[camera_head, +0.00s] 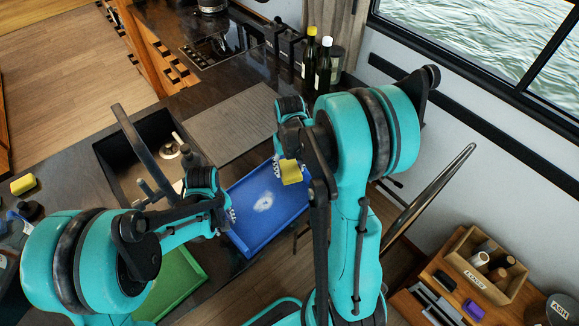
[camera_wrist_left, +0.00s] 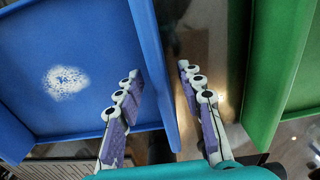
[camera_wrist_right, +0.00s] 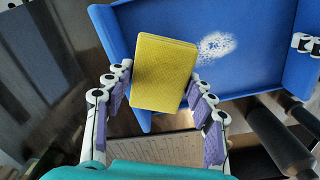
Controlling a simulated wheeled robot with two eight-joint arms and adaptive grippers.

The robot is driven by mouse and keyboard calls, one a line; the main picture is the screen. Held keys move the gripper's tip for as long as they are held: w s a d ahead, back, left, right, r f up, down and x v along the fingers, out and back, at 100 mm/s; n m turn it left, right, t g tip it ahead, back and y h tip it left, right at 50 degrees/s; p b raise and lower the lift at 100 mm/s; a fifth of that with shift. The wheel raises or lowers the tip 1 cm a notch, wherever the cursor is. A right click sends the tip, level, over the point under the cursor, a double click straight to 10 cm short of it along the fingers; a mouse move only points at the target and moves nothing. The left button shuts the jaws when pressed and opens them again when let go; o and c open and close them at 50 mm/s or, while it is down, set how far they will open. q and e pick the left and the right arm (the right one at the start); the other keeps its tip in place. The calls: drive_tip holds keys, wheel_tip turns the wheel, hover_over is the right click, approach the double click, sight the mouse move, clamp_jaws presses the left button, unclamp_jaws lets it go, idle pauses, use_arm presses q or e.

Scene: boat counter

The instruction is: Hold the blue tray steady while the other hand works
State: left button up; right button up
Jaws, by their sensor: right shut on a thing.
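The blue tray (camera_head: 250,232) lies at the counter's front edge, with a speckled white patch (camera_head: 264,202) on its floor. My left gripper (camera_head: 231,214) is at the tray's left side. In the left wrist view its fingers (camera_wrist_left: 158,70) are apart, on either side of the blue tray's wall (camera_wrist_left: 153,60); I see no clear contact. My right gripper (camera_wrist_right: 160,80) is shut on a yellow sponge (camera_wrist_right: 163,72), which also shows in the head view (camera_head: 291,171). The sponge is over the tray's far part, near the white patch; its height above the floor is unclear.
A green tray (camera_head: 180,280) lies left of the blue one. Behind are a sink (camera_head: 130,165) and a ribbed drainboard (camera_head: 225,125). Another yellow sponge (camera_head: 23,184) is at far left. Bottles (camera_head: 323,65) stand at the back. A wooden caddy (camera_head: 485,265) is at right.

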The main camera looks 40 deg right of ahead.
use_arm(q)
drive_tip(key=shift+f, duration=1.15)
clamp_jaws()
